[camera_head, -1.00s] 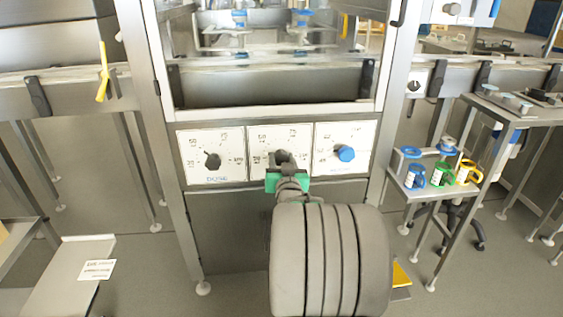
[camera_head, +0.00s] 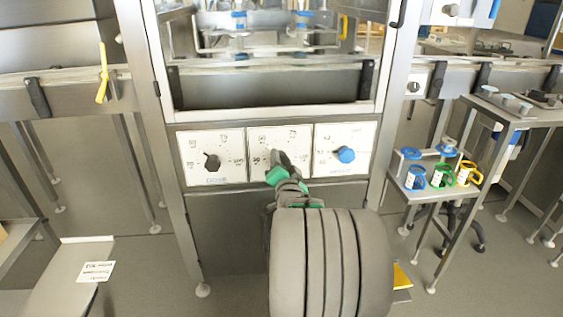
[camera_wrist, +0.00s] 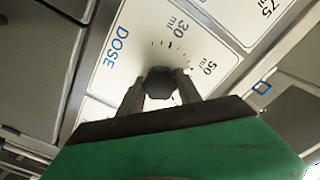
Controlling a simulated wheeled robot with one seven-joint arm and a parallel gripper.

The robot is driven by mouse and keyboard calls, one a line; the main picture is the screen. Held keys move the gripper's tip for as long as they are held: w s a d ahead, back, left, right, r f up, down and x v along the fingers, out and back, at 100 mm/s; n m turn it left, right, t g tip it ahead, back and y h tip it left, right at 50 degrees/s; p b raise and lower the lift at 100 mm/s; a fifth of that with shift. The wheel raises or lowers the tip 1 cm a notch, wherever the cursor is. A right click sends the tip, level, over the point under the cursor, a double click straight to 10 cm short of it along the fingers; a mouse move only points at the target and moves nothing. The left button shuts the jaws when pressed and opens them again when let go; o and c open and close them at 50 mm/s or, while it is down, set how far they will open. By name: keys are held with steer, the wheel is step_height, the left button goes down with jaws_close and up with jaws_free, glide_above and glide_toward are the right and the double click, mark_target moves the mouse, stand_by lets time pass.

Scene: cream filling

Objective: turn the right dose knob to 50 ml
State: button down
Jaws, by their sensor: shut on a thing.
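The right dose knob (camera_wrist: 160,84) is a small dark knob on the middle white dial plate (camera_head: 293,138) of the machine front. In the wrist view my gripper (camera_wrist: 159,78) has one finger on each side of it and is shut on it. The knob's pointer is hidden or too unclear to read. In the head view my gripper (camera_head: 278,160) covers the knob.
The left dose knob (camera_head: 212,161) is black, on the plate to the left. A blue knob (camera_head: 346,154) is on the plate to the right, close beside my gripper. A small table (camera_head: 424,192) with blue, green and yellow cups stands at the right.

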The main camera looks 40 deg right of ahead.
stand_by(0.4)
steer(key=c, duration=0.8)
jaws_free()
steer(key=p+v, duration=0.2)
steer(key=v, duration=0.5)
steer(key=shift+s+a, duration=0.25)
